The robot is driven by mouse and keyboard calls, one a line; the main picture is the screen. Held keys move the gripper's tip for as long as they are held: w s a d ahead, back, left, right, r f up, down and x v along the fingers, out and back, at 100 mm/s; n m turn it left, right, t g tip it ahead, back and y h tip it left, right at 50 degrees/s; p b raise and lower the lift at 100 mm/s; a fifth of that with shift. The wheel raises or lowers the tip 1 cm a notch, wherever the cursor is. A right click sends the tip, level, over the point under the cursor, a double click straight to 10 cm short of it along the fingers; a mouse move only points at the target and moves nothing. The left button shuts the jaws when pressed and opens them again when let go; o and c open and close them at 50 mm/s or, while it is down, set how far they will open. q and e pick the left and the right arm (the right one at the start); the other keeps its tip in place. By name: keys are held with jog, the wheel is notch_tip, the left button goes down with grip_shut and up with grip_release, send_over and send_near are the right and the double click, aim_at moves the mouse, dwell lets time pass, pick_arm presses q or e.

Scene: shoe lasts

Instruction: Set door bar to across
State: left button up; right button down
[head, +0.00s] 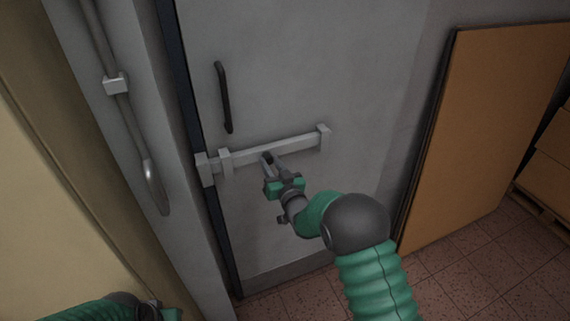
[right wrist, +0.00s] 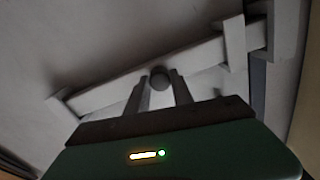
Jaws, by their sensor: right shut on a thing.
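The door bar (head: 295,146) is a pale grey flat bar lying slightly slanted on the grey door (head: 300,70). It runs through two door brackets, one of them at its right end (head: 324,137). Its left end reaches over the dark door edge to the frame bracket (head: 205,168); how deep it sits there is hard to tell. My right gripper (head: 267,158) is at the bar's middle. In the right wrist view, its fingers (right wrist: 160,92) are shut on the bar's round dark knob (right wrist: 160,77). My left gripper (head: 152,308) is partly visible at the bottom left; its fingers are unclear.
A dark vertical door handle (head: 223,97) is above the bar. A grey pipe with a lever (head: 154,186) runs down the wall at left. A large brown panel (head: 490,130) leans at right, near boxes (head: 553,165). Tiled floor (head: 470,262) shows below.

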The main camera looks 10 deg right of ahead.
aim_at(256, 158)
jog(key=a, duration=0.3)
jog(key=shift+s, duration=0.3)
pick_arm(q)
jog(key=shift+a+f, duration=0.1)
jog(key=shift+f, duration=0.3)
pick_arm(e)
jog(key=shift+d, duration=0.1)
jog(key=c, duration=1.2)
grip_release()
pick_arm(q)
jog(key=shift+s+a, duration=0.1)
jog(key=shift+a, duration=0.1)
pick_arm(e)
jog(key=shift+o, duration=0.5)
jog(key=shift+s, duration=0.3)
pick_arm(q)
jog(key=shift+s+b+x, duration=0.25)
jog(key=shift+b+x, duration=0.85)
jog(key=shift+b, duration=0.15)
pick_arm(e)
jog(key=v, duration=1.6)
pick_arm(q)
jog(key=shift+d+f, duration=0.1)
pick_arm(e)
jog(key=shift+s, duration=0.1)
